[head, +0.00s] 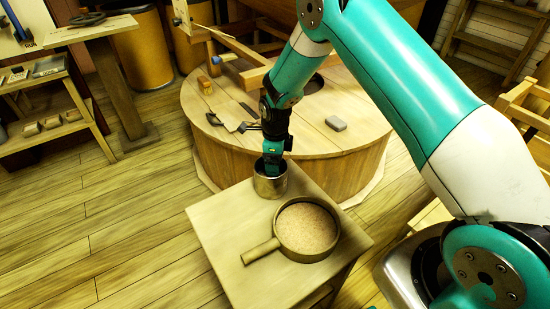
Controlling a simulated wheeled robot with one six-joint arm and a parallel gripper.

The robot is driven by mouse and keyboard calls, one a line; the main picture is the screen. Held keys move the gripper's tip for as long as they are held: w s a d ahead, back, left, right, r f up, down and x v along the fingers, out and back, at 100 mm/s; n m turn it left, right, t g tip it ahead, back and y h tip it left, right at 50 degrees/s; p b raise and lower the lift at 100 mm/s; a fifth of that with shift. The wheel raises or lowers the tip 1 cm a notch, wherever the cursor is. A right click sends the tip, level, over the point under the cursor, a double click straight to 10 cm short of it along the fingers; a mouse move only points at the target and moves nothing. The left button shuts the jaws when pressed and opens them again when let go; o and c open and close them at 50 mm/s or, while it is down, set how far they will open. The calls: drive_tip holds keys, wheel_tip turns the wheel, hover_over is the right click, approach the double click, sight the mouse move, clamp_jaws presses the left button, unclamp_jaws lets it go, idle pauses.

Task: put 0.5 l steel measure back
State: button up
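A small steel measure (270,184), a cylindrical metal cup, is at the back corner of a small wooden table (222,222). It looks upright. My gripper (272,168) points down at the measure's mouth, with its fingertips at or inside the rim. The rim and wall hide the finger ends, so I cannot tell whether they are closed on the wall. I also cannot tell whether the measure rests on the table or is slightly above it.
A round wooden scoop or pan of meal (306,229) with a handle stands on the table, in front of the measure. Behind is the round millstone casing (225,125) with a grey block (336,124) and small tools on top. Shelves (50,135) stand left; floor at left is clear.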

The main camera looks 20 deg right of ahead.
wheel_tip(320, 180, up, 12)
drive_tip(key=shift+f+p, duration=0.1)
drive_tip(key=shift+p, duration=0.5)
drive_tip(key=s+a+r+n+y, duration=0.1)
drive_tip(key=s+a+r+n, duration=0.2)
drive_tip(key=s+r+n, duration=0.55)
drive_tip(key=s+a+r+n+y, duration=0.2)
drive_tip(key=s+a+r+n, duration=0.2)
drive_tip(key=s+r+n, duration=0.45)
drive_tip(key=s+a+r+n+y, duration=0.1)
drive_tip(key=s+r+n, duration=0.2)
drive_tip(key=s+n, duration=1.1)
drive_tip(key=shift+s+a+n, duration=0.25)
drive_tip(key=shift+s+n, duration=0.15)
